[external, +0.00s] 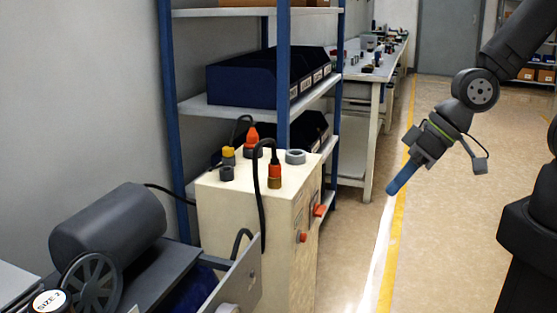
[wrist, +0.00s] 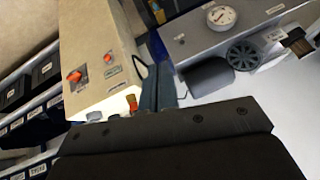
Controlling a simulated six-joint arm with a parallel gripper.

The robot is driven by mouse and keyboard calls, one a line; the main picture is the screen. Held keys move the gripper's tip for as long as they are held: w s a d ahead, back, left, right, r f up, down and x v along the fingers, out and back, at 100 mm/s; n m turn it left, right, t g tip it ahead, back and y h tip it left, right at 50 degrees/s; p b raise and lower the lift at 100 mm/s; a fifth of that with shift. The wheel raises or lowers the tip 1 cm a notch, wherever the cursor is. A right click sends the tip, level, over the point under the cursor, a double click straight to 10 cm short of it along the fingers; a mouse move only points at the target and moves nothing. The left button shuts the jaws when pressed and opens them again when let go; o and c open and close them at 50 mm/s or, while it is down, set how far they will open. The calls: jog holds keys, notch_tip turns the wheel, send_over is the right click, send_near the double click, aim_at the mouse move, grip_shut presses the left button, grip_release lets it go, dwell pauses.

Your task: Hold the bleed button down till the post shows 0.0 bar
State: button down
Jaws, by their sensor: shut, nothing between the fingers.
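A cream cabinet (external: 228,217) stands left of centre in the external view. Its side carries a round red button (external: 302,237) and a red rotary handle (external: 319,211). In the wrist view the cabinet (wrist: 100,25) shows the red button (wrist: 108,58) and the red handle (wrist: 74,76), with small labels I cannot read. I cannot tell which control is the bleed button. No post with a bar reading is legible. My gripper (external: 393,189) has blue fingers, shut and empty, in the air right of the cabinet, apart from it. Its fingers also show in the wrist view (wrist: 158,72).
Cables and plugs (external: 275,172) stand up from the cabinet's top. A grey motor with a flywheel (external: 93,284) is at lower left. A round gauge (wrist: 221,17) sits on a grey panel. A shelf with dark bins (external: 245,84) is behind.

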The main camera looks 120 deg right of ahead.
aim_at(303, 238)
jog(key=s+d+f+m+g+y, duration=0.15)
jog(key=f+m+y, duration=0.25)
jog(key=f+m, duration=0.4)
jog(key=s+d+f+m+y, duration=0.25)
jog(key=f+m+y, duration=0.25)
jog(key=f+m, duration=0.35)
jog(key=s+d+f+m+t+h, duration=0.1)
jog(key=d+f+m+t+h, duration=0.2)
jog(key=d+f+m+t, duration=0.2)
jog(key=s+d+f+m+t+h, duration=0.2)
jog(key=d+f+m+t, duration=0.3)
jog(key=d+m+t, duration=0.2)
jog(key=d+m, duration=0.2)
jog(key=m, duration=0.2)
jog(key=shift+d+f+h, duration=0.15)
jog(key=shift+d+h, duration=0.2)
jog(key=shift+h, duration=0.05)
jog(key=shift+w+m, duration=0.1)
jog(key=shift+m, duration=0.15)
jog(key=w+d, duration=0.6)
jog(key=shift+w+d, duration=0.2)
jog(key=shift+w, duration=0.05)
dwell(0.7)
jog(key=shift+w+d, duration=0.15)
jog(key=shift+d, duration=0.05)
